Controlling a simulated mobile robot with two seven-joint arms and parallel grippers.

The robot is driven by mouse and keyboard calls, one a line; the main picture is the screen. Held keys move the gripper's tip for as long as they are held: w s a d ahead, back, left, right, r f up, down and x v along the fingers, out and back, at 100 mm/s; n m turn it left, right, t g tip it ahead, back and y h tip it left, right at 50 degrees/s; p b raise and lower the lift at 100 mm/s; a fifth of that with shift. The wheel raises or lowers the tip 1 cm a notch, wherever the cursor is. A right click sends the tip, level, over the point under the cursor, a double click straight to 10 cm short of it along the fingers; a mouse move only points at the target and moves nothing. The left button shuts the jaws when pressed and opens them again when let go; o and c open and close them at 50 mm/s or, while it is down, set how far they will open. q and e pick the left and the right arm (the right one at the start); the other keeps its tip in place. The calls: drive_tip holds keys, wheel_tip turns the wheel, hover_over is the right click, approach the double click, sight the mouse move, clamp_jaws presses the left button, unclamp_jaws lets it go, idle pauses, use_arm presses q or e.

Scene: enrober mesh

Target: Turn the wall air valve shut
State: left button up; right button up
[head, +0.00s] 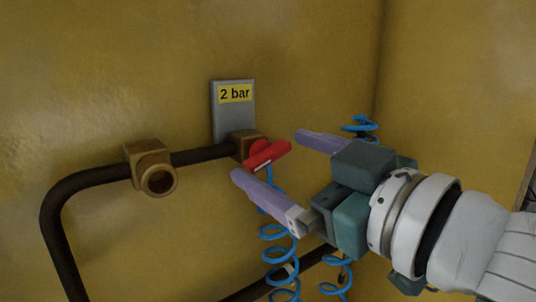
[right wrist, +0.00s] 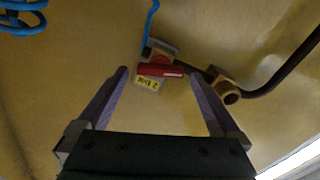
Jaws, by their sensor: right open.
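The wall air valve has a red handle (head: 267,155) on a brass body (head: 243,142), set in a dark pipe on the yellow wall. The handle lies roughly along the pipe, tilted a little in the head view. My right gripper (head: 268,155) is open, its two purple fingers on either side of the handle in the head view. In the right wrist view the red handle (right wrist: 160,71) shows beyond the open fingertips (right wrist: 159,72), between them and nearer the left one. I see no contact. My left gripper is not in view.
A grey plate with a "2 bar" label (head: 235,94) is above the valve. A brass fitting (head: 151,168) with an open port sits left on the dark pipe (head: 85,181). Blue coiled hose (head: 279,246) hangs below the valve. A wall corner is at right.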

sight(273, 156)
drive_tip(key=shift+x, duration=1.55)
drive_tip(key=shift+c, duration=0.4)
drive_tip(key=c, duration=1.2)
